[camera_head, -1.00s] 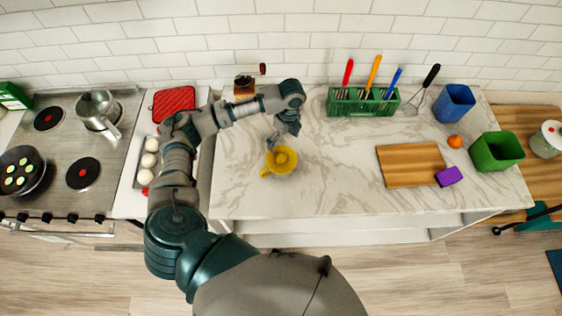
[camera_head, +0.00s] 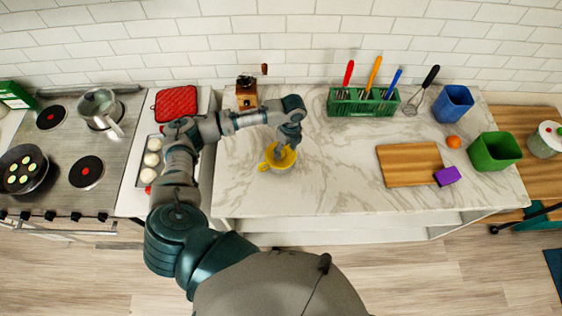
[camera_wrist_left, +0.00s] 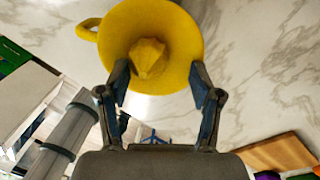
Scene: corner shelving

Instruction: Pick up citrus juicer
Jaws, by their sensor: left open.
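The yellow citrus juicer (camera_head: 270,163) stands on the marble counter (camera_head: 330,190), left of its middle. It is a round dish with a ridged cone at its centre and a loop handle on its left side. My right gripper is not in view.
A wooden coffee grinder (camera_head: 246,93) stands behind my arm. A green utensil rack (camera_head: 362,103), a cutting board (camera_head: 408,166), a purple block (camera_head: 447,176), an orange (camera_head: 453,141), a blue cup (camera_head: 454,103) and a green bin (camera_head: 495,152) stand to the right. The counter around the juicer is clear.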

